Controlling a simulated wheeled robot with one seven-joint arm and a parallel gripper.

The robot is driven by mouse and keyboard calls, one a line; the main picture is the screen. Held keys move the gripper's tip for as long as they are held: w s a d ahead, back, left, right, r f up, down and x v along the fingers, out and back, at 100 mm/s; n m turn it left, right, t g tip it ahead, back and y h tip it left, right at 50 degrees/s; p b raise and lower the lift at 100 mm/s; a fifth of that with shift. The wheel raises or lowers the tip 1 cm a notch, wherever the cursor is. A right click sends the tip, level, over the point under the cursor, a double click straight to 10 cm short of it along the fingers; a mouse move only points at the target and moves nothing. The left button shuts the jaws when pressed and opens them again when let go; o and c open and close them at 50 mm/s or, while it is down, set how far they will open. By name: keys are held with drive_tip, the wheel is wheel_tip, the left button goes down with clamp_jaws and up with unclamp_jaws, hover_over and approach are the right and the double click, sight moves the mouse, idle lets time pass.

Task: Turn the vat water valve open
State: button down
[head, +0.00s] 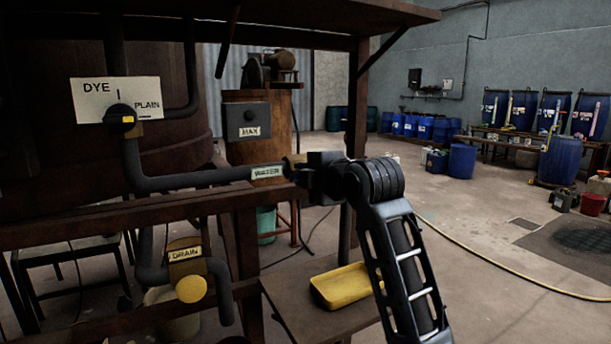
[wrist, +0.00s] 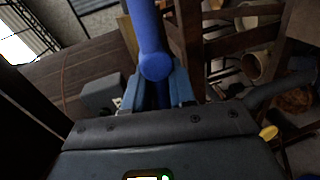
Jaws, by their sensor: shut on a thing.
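The water valve's white WATER label (head: 267,172) is on the dark pipe at the centre of the head view. A small brass-coloured valve part (head: 294,159) shows just right of the label, at my gripper (head: 303,168). The valve's blue lever (wrist: 147,25) shows in the wrist view, running from the top edge down to a rounded end between the fingers. My gripper in the wrist view (wrist: 157,92) is shut on this lever. In the head view my gripper and wrist hide the lever, so its angle to the pipe is hard to tell.
A DYE/PLAIN selector knob (head: 122,116) is at upper left, with a MAX box (head: 248,120) right of it. A yellow DRAIN knob (head: 190,289) is below the pipe. A yellow tray (head: 341,286) lies on the low shelf. Blue drums (head: 560,160) stand far right; open floor lies between.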

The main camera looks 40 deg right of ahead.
drive_tip(key=shift+f+n, duration=0.15)
drive_tip(key=shift+n, duration=0.25)
drive_tip(key=c, duration=1.1)
unclamp_jaws()
drive_tip(key=b+v, duration=0.1)
drive_tip(key=v, duration=0.6)
drive_tip(key=shift+s+a, duration=0.3)
drive_tip(key=shift+s, duration=0.05)
